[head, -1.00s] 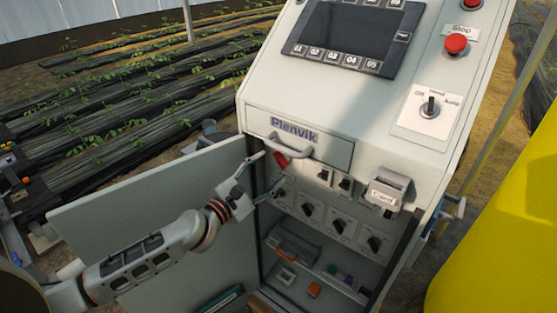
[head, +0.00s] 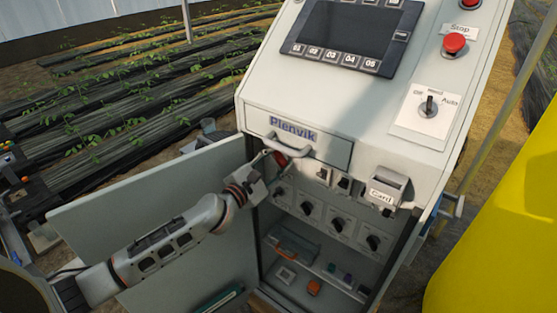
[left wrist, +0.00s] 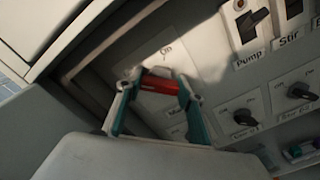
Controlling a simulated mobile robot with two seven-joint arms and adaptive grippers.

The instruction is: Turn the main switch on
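The main switch is a red handle (head: 280,158) inside the cabinet opening, below the grey pull handle at upper left. In the left wrist view the red handle (left wrist: 160,85) lies crosswise below an "On" label. My left gripper (head: 270,160) is at the switch. In the left wrist view its two teal-padded fingers (left wrist: 161,98) stand apart, one at each end of the red handle. They look open around it; firm contact cannot be made out. The gripper partly covers the switch plate and its lower label. My right gripper is not in view.
The open cabinet door (head: 165,225) stands left, behind my left arm. Pump and Stir switches (left wrist: 250,22) and several black knobs (head: 337,226) sit close by. A card holder (head: 388,187) is to the right. A yellow tank (head: 500,235) stands at far right.

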